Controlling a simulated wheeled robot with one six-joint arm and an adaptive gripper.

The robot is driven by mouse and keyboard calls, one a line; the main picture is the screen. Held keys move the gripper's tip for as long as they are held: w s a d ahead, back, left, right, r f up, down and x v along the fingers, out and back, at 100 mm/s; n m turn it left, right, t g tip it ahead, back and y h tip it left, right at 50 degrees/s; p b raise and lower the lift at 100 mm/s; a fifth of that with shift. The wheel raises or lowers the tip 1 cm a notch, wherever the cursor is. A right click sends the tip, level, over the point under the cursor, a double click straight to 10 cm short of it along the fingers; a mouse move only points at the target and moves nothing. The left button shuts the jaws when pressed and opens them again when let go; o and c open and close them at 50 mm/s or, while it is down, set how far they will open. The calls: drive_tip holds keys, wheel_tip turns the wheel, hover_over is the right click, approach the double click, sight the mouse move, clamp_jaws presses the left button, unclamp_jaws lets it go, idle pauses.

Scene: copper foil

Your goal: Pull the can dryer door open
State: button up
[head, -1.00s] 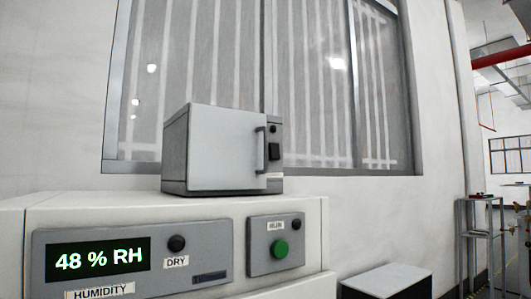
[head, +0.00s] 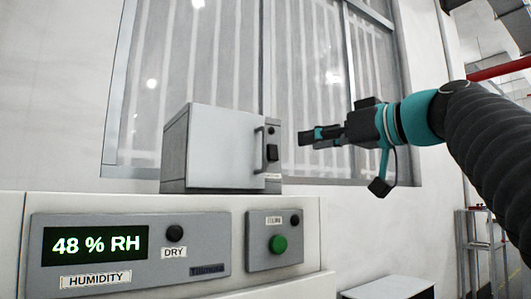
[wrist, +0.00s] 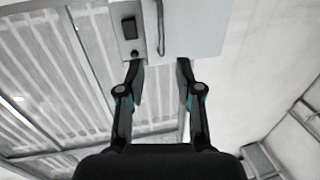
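The can dryer is a small grey box (head: 176,150) on top of the white cabinet. Its pale door (head: 222,150) is shut. The door's upright bar handle (head: 259,150) is near its right edge; the handle also shows at the top of the wrist view (wrist: 160,28). My gripper (head: 304,138) is to the right of the dryer in the head view, near handle height and apart from it. In the wrist view my two fingers (wrist: 160,66) are spread with nothing between them, and the handle is beyond the gap between their tips.
The white cabinet (head: 170,203) carries a humidity display (head: 95,245) reading 48 % RH and a green button (head: 278,244). A barred window (head: 230,60) is behind the dryer. A low white-topped box (head: 388,287) stands at lower right. The air right of the dryer holds only my arm.

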sight(264, 164)
drive_tip(key=x, duration=0.4)
drive_tip(key=p+x, duration=0.1)
drive_tip(key=x, duration=0.4)
drive_tip(key=p+x, duration=0.1)
drive_tip(key=x, duration=0.3)
drive_tip(key=shift+w+a+r, duration=0.2)
drive_tip(key=shift+a+r, duration=0.1)
drive_tip(key=shift+r, duration=0.05)
clamp_jaws()
